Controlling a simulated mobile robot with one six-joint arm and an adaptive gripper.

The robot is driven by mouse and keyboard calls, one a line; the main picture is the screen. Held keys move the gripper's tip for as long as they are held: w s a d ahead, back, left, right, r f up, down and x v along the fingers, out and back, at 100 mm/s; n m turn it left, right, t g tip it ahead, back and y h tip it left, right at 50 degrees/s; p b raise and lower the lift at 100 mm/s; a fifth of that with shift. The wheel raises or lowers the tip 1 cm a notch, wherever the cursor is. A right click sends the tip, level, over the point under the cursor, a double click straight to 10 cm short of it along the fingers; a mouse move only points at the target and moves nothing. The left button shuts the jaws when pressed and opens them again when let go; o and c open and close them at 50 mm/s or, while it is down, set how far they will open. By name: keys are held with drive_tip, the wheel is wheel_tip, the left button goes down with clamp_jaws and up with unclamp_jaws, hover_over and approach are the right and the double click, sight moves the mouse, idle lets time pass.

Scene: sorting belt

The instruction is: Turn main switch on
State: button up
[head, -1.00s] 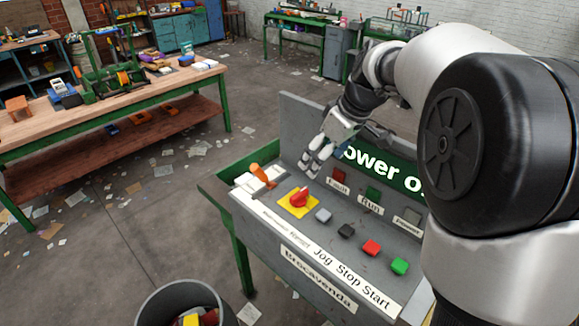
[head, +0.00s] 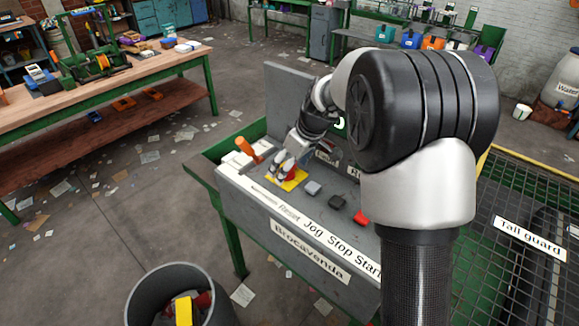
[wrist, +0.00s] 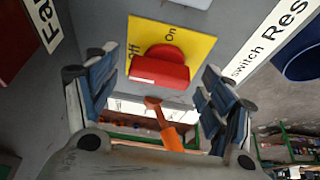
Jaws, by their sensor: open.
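The main switch is a red rotary knob (wrist: 160,68) on a yellow plate (wrist: 185,40) marked Off and On. In the head view the yellow plate (head: 293,184) lies on the sloped grey console, and my gripper largely hides the knob. My gripper (head: 282,168) is at the knob, pointing down at the panel. In the wrist view my gripper (wrist: 158,75) is open, with one finger to each side of the knob and gaps between. I cannot tell how close the fingertips are to the panel.
An orange-handled lever (head: 249,149) stands beside the switch. Grey, black and red buttons (head: 361,217) run to the right along the console (head: 235,190). A bin (head: 150,290) stands in front. A mesh Tail guard (head: 530,239) is at right.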

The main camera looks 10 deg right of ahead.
drive_tip(key=shift+c, duration=0.5)
drive_tip(key=c, duration=1)
